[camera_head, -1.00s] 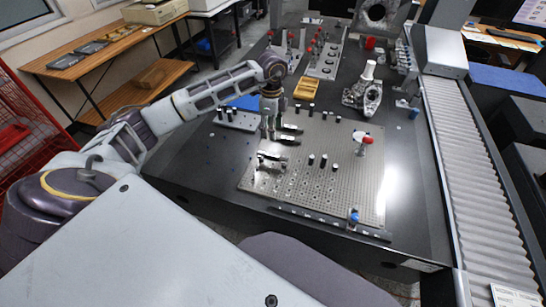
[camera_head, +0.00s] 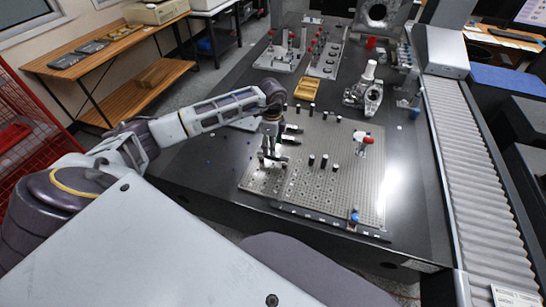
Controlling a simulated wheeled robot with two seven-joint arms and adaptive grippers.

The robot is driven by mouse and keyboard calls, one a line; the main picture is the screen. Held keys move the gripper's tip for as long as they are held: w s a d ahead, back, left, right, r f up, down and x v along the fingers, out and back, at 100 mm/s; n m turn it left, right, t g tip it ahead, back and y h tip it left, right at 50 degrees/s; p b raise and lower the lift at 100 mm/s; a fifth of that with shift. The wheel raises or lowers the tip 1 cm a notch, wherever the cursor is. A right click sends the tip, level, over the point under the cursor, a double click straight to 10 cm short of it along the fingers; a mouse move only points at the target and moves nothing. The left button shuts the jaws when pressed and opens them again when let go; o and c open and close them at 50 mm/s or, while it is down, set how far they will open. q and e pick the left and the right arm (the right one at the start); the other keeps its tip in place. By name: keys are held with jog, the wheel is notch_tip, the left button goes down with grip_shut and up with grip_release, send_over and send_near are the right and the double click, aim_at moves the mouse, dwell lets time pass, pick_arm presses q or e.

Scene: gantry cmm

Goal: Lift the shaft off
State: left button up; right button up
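The grid plate (camera_head: 345,195) lies on the dark table. Several small dark-topped pieces stand on it, including one pair (camera_head: 322,162) near its middle. Two dark clamp-like pieces (camera_head: 291,134) sit at its left edge. My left gripper (camera_head: 272,163) points down over the plate's left part, just in front of these pieces. Its fingers appear spread, but the gap is small and dark. I cannot clearly make out the shaft; it may be hidden by or under the gripper. My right gripper is not in view.
A red-and-white piece (camera_head: 362,139) stands on the plate's right side. Behind are a yellow tray (camera_head: 308,88), a metal casting (camera_head: 365,95) and racks with red-topped pins (camera_head: 327,58). A ribbed bellows rail (camera_head: 470,180) runs along the right. The plate's front right is mostly clear.

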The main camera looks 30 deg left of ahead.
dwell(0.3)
pick_arm(q)
jog(key=shift+d+f, duration=0.2)
jog(key=shift+f, duration=2.45)
jog(key=shift+r, duration=0.1)
grip_shut()
